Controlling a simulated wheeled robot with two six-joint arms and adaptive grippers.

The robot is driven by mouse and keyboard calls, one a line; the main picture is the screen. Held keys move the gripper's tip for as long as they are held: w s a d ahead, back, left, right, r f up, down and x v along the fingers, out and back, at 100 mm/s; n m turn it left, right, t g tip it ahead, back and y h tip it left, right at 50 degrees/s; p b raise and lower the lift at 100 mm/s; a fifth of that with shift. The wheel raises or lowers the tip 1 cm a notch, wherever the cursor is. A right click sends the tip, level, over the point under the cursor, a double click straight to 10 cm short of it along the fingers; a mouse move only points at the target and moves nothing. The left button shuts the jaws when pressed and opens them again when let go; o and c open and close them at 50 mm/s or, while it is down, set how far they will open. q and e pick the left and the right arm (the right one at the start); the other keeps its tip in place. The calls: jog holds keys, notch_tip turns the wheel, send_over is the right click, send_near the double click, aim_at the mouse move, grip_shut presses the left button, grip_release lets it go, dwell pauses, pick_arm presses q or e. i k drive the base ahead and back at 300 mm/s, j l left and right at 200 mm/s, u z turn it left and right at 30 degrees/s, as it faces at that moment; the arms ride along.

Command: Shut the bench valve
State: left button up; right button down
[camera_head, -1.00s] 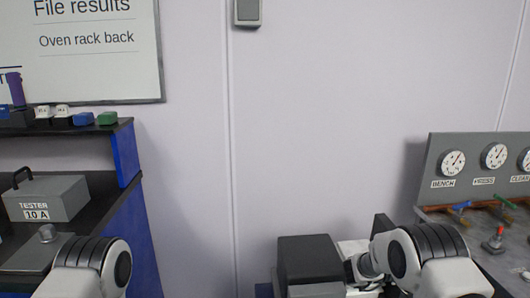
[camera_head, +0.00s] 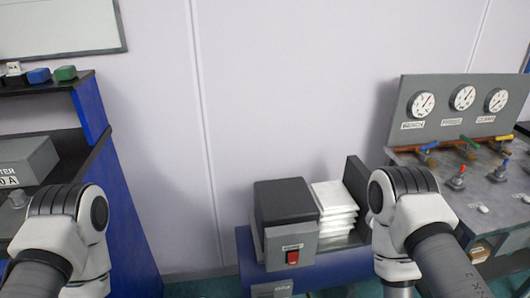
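A grey gauge panel (camera_head: 398,113) stands at the right, with three round dials. The left dial (camera_head: 422,104) is labelled BENCH. Below the panel a brown pipe (camera_head: 455,147) carries small valves with a blue lever (camera_head: 429,146), a yellow lever (camera_head: 469,141) and an orange-red lever (camera_head: 503,138). The blue lever sits below the BENCH dial; whether its valve is open or shut is too small to tell. Both my arms show at the bottom, but neither gripper is in view. My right arm stands left of the valve bench.
A dark box with a red switch (camera_head: 292,257) and a stack of white sheets (camera_head: 335,204) stand on a low blue cabinet (camera_head: 345,270) in the middle. A grey tester box (camera_head: 28,158) is on the left bench.

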aim_at(427, 147)
jog(key=l+u, duration=0.1)
jog(key=l, duration=0.55)
jog(key=i+l+u, duration=0.1)
jog(key=l, duration=0.5)
